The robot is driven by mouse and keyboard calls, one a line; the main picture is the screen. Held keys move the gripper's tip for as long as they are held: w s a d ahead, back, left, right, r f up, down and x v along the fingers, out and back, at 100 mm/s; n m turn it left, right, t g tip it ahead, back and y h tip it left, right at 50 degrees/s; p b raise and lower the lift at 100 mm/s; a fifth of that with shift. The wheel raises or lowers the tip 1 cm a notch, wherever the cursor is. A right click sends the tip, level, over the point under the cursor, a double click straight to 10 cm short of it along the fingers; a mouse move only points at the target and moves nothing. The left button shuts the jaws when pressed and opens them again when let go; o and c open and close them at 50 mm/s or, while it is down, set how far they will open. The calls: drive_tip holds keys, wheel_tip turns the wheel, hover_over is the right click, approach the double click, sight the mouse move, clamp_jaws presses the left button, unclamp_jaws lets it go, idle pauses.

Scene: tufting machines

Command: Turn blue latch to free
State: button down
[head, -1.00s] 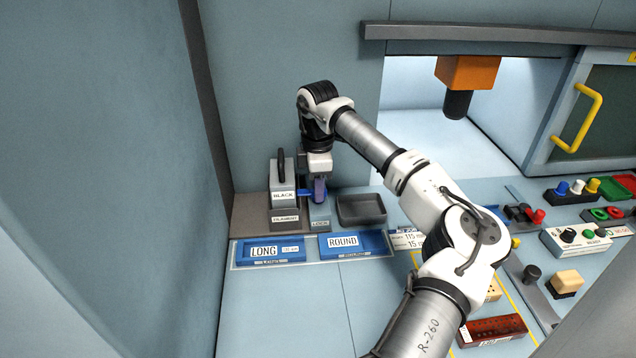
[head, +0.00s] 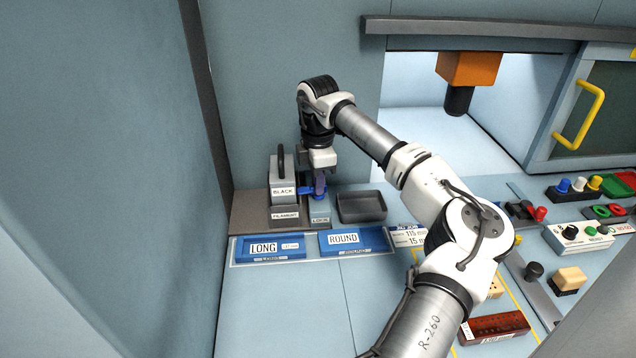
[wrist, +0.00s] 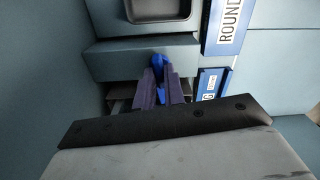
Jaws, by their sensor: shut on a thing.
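The blue latch (head: 306,191) sits on the grey lock block (head: 320,214) beside the black filament cassette (head: 283,180). My gripper (head: 319,186) points down over the lock block, and its dark fingers are shut on the latch. In the wrist view, the latch (wrist: 159,62) shows as bright blue between and just past the two fingertips (wrist: 160,85). In the head view, a blue arm of the latch reaches left toward the cassette. Part of the latch is hidden by the fingers, so its exact angle is hard to tell.
An empty dark tray (head: 361,207) stands just right of the lock block. Blue LONG (head: 243,256) and ROUND (head: 384,234) trays lie in front. A grey wall (head: 150,150) rises close at left. An orange machine head (head: 466,70) hangs at the right.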

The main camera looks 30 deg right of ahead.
drive_tip(key=n+b, duration=0.1)
drive_tip(key=n, duration=0.2)
drive_tip(key=shift+n, duration=0.3)
drive_tip(key=n+b, duration=0.1)
drive_tip(key=n, duration=0.7)
drive_tip(key=shift+n, duration=0.4)
drive_tip(key=shift+r+n, duration=0.1)
drive_tip(key=shift+n, duration=1.6)
drive_tip(key=c, duration=1.5)
unclamp_jaws()
wheel_tip(320, 180, up, 14)
drive_tip(key=shift+f+b, duration=0.1)
drive_tip(key=shift+b, duration=0.9)
